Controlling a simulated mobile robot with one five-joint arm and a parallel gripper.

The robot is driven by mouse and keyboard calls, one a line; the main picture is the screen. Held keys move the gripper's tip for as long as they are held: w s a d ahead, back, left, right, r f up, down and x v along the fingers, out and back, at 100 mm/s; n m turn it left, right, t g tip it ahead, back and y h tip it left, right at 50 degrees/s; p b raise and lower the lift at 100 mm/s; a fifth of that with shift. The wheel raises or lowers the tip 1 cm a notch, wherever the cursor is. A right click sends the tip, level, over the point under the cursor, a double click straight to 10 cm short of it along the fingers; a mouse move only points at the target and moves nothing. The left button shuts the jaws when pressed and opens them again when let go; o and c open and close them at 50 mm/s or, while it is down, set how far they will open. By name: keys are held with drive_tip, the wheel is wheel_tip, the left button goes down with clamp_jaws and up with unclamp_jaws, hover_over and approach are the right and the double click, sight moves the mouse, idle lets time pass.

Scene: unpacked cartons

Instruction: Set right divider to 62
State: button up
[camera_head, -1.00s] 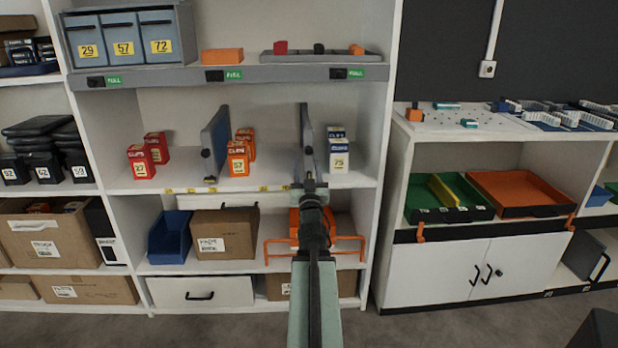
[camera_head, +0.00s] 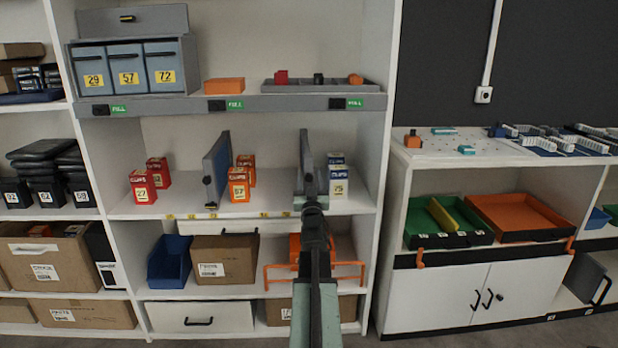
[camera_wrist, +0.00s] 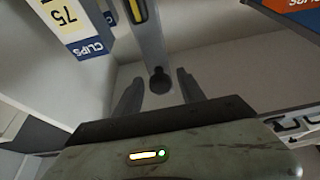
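The right divider (camera_head: 305,150) is a grey upright panel on the middle shelf, between the orange 57 boxes (camera_head: 239,184) and the blue-and-white 75 boxes (camera_head: 339,183). My gripper (camera_head: 311,196) is in front of its lower front end and hides part of it. In the wrist view the divider (camera_wrist: 146,45) has a yellow stripe and a dark round knob (camera_wrist: 160,82). My gripper's fingers (camera_wrist: 159,92) are apart, one on each side of the knob, with gaps visible. The left divider (camera_head: 217,165) stands left of the orange boxes. Yellow marks (camera_head: 213,216) line the shelf edge, too small to read.
Red 27 boxes (camera_head: 144,186) stand at the shelf's left. The 75 box (camera_wrist: 70,25) is close beside the divider in the wrist view. Below are a blue bin (camera_head: 169,262), a carton (camera_head: 225,260) and an orange rack (camera_head: 340,272). Free shelf lies between red boxes and left divider.

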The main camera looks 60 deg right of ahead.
clamp_jaws()
drive_tip(key=shift+f, duration=0.1)
idle(1.2)
